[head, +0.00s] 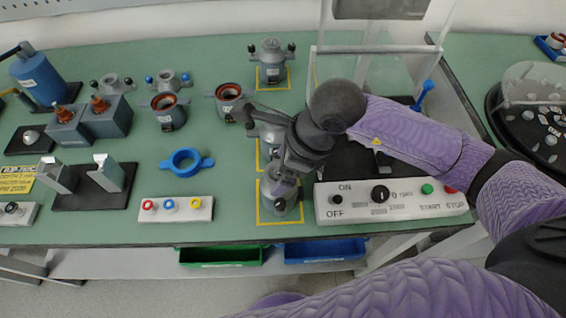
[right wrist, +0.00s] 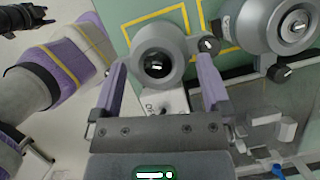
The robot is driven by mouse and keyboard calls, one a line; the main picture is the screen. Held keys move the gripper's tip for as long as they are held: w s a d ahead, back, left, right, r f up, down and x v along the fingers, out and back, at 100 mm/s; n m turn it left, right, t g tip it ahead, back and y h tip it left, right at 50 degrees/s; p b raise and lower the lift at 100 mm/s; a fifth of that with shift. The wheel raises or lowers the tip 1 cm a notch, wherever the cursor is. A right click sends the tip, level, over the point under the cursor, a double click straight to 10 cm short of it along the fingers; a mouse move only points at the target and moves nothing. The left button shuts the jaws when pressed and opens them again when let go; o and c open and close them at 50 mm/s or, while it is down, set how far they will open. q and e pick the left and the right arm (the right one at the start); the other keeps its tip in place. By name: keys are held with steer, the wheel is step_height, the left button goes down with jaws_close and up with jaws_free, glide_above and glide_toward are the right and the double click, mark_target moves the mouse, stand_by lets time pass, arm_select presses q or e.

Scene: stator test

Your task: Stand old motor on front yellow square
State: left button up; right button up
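A grey motor (head: 279,196) with a dark knob stands upright at the front yellow square (head: 301,218), with yellow lines showing around it in the head view. My right gripper (head: 286,168) is right above it and partly hides it. In the right wrist view the motor (right wrist: 156,62) lies between the two spread fingers of the right gripper (right wrist: 161,68). A gap shows at the left finger; the right finger is close to a dark knob. A second motor (head: 268,132) stands behind, partly hidden by my wrist.
A third motor (head: 272,65) stands on the back yellow square. A control box (head: 390,200) with buttons is close on the right, before a clear-walled test stand. A three-button box (head: 176,209) and a blue ring (head: 186,162) are left, with free table between.

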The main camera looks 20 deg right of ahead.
steer(key=shift+r, duration=0.2)
steer(key=p+v, duration=0.3)
steer(key=v, duration=0.8)
steer(key=shift+d+r, duration=0.2)
steer(key=shift+r, duration=0.15)
steer(key=shift+s, duration=0.1)
stand_by(0.6)
